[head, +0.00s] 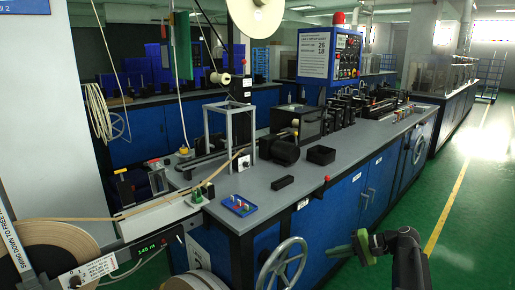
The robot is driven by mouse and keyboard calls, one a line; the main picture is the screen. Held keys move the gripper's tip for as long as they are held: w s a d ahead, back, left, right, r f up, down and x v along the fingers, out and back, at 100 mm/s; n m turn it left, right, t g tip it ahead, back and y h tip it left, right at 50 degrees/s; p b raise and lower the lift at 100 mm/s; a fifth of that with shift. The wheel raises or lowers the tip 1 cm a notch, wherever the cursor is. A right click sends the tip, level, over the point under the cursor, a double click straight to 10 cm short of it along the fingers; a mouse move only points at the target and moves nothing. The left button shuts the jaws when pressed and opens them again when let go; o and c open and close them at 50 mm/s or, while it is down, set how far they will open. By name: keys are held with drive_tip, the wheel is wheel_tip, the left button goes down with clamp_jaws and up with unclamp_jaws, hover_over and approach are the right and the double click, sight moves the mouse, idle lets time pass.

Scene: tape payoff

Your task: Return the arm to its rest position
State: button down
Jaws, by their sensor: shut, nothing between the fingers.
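My arm is in the lower right of the head view, beside the front of the blue bench. Its dark links rise from the bottom edge and bend left. My gripper (345,250) is at the left end, with greenish fingers pointing left. The fingers are together, and I see nothing held. They are below the bench top, in front of the blue cabinet doors and to the right of the grey handwheel.
A grey handwheel (283,262) projects from the bench front. Green floor (465,215) lies open at right. A tape reel (45,255) stands lower left.

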drive_tip(key=s+a+f+n+g+h, duration=0.4)
drive_tip(key=s+a+f+n+h, duration=0.2)
drive_tip(key=s+a+f+h, duration=0.5)
wheel_tip(320, 180, up, 25)
drive_tip(key=s+d+p, duration=0.1)
drive_tip(key=s+p, duration=0.1)
drive_tip(key=p, duration=2.4)
drive_tip(key=shift+s+d, duration=0.25)
drive_tip(key=shift+d, duration=0.1)
